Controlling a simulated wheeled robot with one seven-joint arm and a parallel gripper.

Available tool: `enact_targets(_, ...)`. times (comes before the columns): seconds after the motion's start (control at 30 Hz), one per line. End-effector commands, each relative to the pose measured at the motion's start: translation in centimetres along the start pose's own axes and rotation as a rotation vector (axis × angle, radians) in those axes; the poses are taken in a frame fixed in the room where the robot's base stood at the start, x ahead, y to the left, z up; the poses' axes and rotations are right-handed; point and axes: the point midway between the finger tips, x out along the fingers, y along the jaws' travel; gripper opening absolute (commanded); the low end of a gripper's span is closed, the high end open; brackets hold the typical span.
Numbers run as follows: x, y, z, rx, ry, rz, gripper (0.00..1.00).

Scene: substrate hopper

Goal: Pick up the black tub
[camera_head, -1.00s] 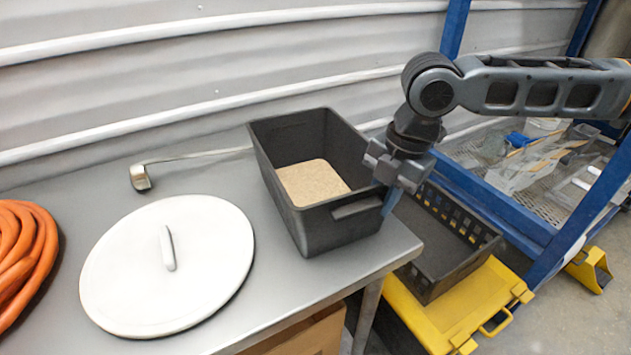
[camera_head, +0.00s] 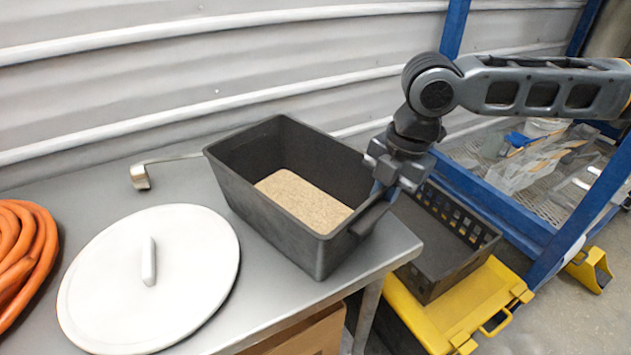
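The black tub (camera_head: 275,234) stands on the metal table, a little turned, with a handle lip (camera_head: 369,216) on its right end. Pale tan granular material (camera_head: 303,200) lies in its bottom. My gripper (camera_head: 381,192) points down at the tub's right end, at the rim beside the handle lip. A finger shows against the rim, but the other finger is hidden. I cannot tell whether the fingers are closed on the rim. The tub appears to rest on the tabletop.
A white round lid (camera_head: 190,270) lies left of the tub. A ladle (camera_head: 140,177) lies behind, its handle end hidden by the tub. An orange hose (camera_head: 25,255) is at far left. A black crate (camera_head: 440,262) on a yellow case (camera_head: 480,305) stands off the table's right edge.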

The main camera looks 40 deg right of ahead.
Motion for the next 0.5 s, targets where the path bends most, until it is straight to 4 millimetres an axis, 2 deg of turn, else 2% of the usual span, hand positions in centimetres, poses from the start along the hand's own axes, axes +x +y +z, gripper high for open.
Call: enact_targets(0.5, -0.44, 0.21, 0.08, 0.000, -0.003, 0.006, 0.00)
